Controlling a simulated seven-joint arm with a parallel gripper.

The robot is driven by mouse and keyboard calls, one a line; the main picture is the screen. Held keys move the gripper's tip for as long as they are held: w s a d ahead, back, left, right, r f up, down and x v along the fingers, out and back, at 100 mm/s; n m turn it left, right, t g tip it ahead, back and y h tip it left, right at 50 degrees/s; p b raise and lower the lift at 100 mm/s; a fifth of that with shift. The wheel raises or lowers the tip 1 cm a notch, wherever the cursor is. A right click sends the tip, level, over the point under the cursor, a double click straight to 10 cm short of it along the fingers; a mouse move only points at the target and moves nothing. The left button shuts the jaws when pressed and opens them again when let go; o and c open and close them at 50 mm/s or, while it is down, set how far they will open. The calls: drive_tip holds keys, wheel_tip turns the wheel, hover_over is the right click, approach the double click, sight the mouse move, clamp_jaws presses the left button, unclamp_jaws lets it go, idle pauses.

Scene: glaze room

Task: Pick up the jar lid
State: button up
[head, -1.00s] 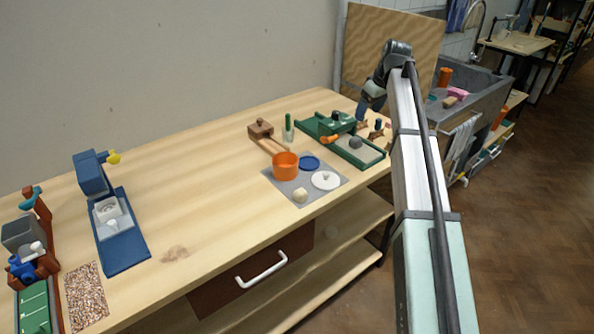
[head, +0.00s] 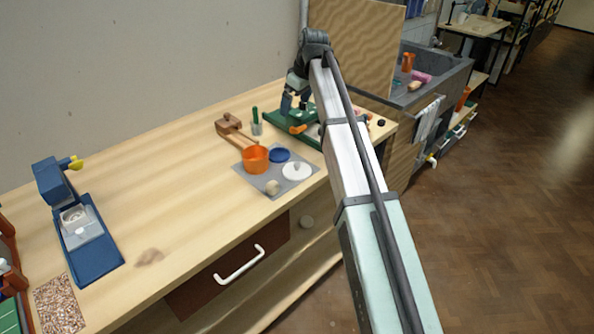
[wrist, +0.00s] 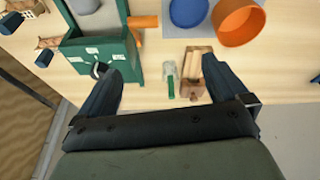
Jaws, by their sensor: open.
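The jar lid appears to be the white round disc with a small knob (head: 297,171), lying flat on a grey mat (head: 249,178) near the table's front edge. Beside it on the mat are an orange pot (head: 255,160), a blue round dish (head: 279,155) and a small cream ball-like object (head: 272,187). My gripper (head: 292,108) is open and empty, above the green tool station behind the mat. In the wrist view my gripper (wrist: 162,65) shows parted fingers; the blue dish (wrist: 188,12) and orange pot (wrist: 240,22) are at the top edge. I cannot make out the white lid there.
The green station (wrist: 93,52) is under my left finger in the wrist view. A wooden board (head: 355,45) rises behind. The table's middle is clear.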

drive_tip(key=s+a, duration=0.3)
drive_tip(key=s, duration=0.1)
drive_tip(key=n+g+h, duration=0.2)
drive_tip(key=n+h, duration=0.1)
drive_tip(key=n, duration=0.4)
hover_over(297, 163)
wheel_tip(297, 163, down, 2)
drive_tip(key=f, duration=0.7)
drive_tip(key=shift+s+d+f, duration=0.15)
drive_tip(key=shift+d+f, duration=0.05)
drive_tip(key=shift+f, duration=0.2)
drive_tip(key=shift+a+f, duration=0.2)
drive_tip(key=shift+f, duration=2.9)
drive_tip(key=c, duration=0.7)
drive_tip(key=shift+o, duration=0.2)
drive_tip(key=shift+r, duration=0.1)
